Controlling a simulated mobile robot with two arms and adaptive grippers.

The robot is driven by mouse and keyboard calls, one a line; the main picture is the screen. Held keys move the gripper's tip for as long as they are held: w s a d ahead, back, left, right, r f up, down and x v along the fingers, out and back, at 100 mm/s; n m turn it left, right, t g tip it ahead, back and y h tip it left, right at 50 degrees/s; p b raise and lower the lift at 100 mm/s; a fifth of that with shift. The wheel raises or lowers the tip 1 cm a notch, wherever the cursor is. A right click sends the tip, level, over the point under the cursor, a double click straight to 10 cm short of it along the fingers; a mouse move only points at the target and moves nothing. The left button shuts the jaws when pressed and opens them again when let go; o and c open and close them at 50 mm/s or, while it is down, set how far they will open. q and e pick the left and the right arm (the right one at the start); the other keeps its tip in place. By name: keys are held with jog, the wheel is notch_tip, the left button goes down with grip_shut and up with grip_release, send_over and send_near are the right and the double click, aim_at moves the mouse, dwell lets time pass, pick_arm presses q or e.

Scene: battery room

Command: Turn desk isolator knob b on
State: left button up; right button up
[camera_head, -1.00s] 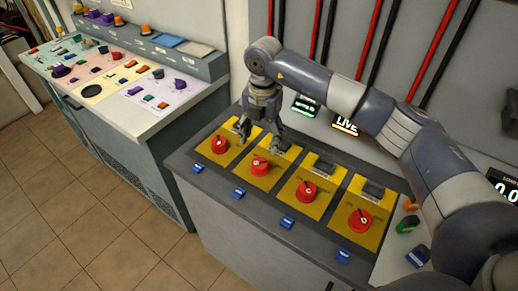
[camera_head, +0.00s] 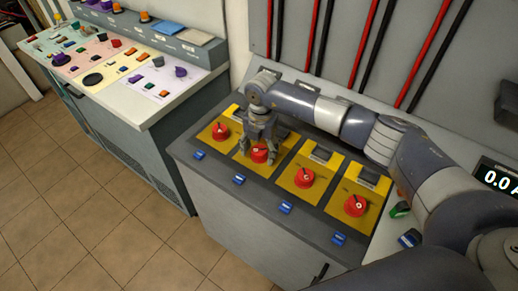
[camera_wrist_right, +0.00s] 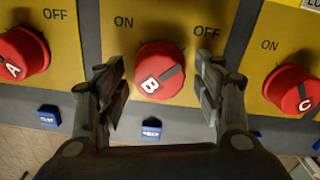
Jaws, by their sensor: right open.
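Red knob B (camera_head: 259,154) is on the second yellow plate from the left of the grey desk. In the right wrist view, knob B (camera_wrist_right: 160,70) sits between labels ON at left and OFF at right. Its dark line slants up to the right, toward OFF. My right gripper (camera_head: 260,152) is lowered over knob B. The right wrist view shows the right gripper (camera_wrist_right: 160,98) open, one finger on each side of the knob. Gaps show between knob and fingers in that view. My left gripper is out of view.
Red knob A (camera_wrist_right: 22,55) is to the left and knob C (camera_wrist_right: 292,88) to the right. A fourth red knob (camera_head: 356,206) is farther right. Blue labels (camera_head: 239,180) line the desk's front. A control console (camera_head: 150,108) stands at left. Tiled floor is clear in front.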

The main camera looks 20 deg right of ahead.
jog(key=c, duration=0.9)
jog(key=shift+c, duration=0.7)
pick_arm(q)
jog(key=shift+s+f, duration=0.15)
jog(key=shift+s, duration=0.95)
